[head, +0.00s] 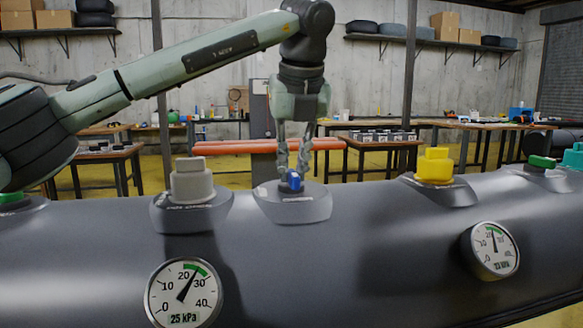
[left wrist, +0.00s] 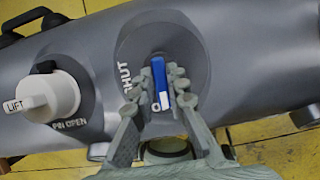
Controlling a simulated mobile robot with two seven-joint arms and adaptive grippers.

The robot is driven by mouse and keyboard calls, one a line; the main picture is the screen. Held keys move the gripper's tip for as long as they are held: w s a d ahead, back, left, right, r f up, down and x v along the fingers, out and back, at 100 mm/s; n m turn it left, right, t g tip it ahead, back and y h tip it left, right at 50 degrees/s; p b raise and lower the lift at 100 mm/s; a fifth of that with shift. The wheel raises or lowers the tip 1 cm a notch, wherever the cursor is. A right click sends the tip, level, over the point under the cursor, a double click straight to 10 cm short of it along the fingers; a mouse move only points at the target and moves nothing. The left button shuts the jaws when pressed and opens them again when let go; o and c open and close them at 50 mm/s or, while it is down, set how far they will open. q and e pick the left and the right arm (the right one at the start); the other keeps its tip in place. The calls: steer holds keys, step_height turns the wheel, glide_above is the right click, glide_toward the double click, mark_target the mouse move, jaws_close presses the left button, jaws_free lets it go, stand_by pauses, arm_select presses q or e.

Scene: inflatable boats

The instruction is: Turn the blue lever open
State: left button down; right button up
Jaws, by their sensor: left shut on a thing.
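The blue lever (head: 291,181) sits on a round dark grey valve base (head: 293,207) on top of the grey tube. My left gripper (head: 292,172) comes down on it from above, its fingers shut around the lever. In the left wrist view the blue lever (left wrist: 158,76) stands between the two fingertips, lengthwise along the picture's height. The word SHUT shows on the base beside it, to the left. White marking shows at the lever's lower end, partly hidden by the fingers. My right gripper is not in view.
A whitish-grey valve cap (head: 192,181) stands left of the lever, labelled LIFT in the left wrist view. A yellow cap (head: 434,165) stands to the right. Two gauges (head: 184,293) (head: 491,250) face me on the tube (head: 330,275). Workbenches stand behind.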

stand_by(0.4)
arm_select(q)
steer(key=c, duration=1.5)
jaws_free()
steer(key=shift+c, duration=0.2)
steer(key=v, duration=1.2)
steer(key=shift+w+d, duration=0.1)
steer(key=shift+d, duration=0.05)
